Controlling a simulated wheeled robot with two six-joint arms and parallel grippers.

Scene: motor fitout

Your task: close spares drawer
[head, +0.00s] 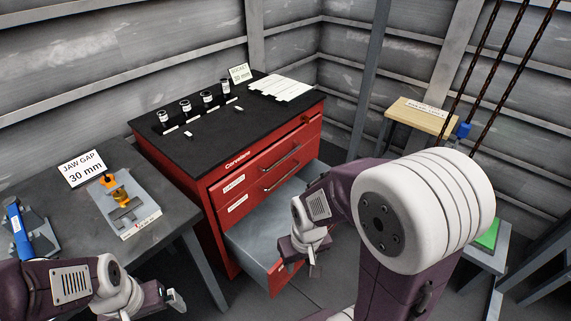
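The red tool cabinet (205,175) with a black top stands in the middle of the head view. Its bottom drawer (257,228) is pulled out and shows a bare grey inside. The two drawers above it are shut, with silver handles and white labels. My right gripper (312,268) is at the open drawer's front right, close to its red front (284,277); I cannot tell whether it touches. Its fingers are small and partly hidden by the wrist. My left gripper (178,299) is low at the left, away from the cabinet, its fingers partly visible.
A grey table (170,232) at the left holds a blue tool (17,228), an orange-topped fixture (118,189) and a "JAW GAP 30 mm" sign (83,168).

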